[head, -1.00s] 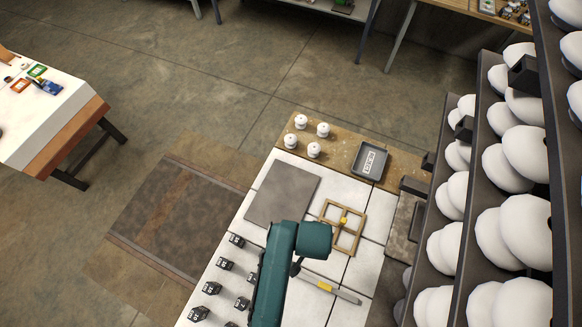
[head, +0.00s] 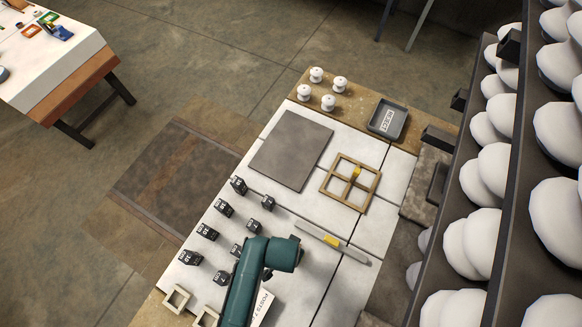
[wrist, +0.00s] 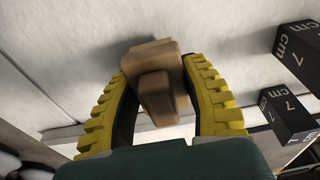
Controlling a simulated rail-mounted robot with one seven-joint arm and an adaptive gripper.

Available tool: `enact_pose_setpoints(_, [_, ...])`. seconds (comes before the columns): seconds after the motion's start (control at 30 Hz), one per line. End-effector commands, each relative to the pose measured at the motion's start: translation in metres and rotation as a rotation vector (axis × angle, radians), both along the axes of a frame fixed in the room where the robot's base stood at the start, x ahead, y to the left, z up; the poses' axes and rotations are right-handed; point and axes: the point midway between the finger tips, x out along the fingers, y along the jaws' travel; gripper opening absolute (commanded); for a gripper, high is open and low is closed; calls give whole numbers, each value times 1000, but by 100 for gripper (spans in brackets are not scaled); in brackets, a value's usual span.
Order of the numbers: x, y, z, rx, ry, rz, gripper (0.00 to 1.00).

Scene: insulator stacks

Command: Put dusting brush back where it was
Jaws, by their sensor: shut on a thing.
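In the wrist view, the two yellow ribbed fingers of my gripper (wrist: 160,78) are shut on a brown wooden piece, which I take to be the dusting brush (wrist: 155,95). Its bristles are not visible. It is held over a pale tabletop (wrist: 70,60); the exact height is unclear.
Several black marked blocks (head: 208,232) stand left of my arm, with pale square frames (head: 177,298) nearer. A ruler-like bar (head: 332,241), wooden grid (head: 350,182), grey mat (head: 291,150) and labelled tray (head: 388,120) lie beyond. Shelves of white insulators (head: 480,170) rise on the right.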

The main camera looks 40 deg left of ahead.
Motion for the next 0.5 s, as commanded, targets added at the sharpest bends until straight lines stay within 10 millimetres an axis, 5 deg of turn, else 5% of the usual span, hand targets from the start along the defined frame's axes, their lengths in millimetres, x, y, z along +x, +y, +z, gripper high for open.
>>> enact_pose_setpoints(0.37, [0, 0, -14, 0, -1, -1, 12])
enact_pose_setpoints(0.4, [0, 0, -14, 0, -1, -1, 48])
enact_pose_setpoints(0.5, [0, 0, -14, 0, -1, -1, 67])
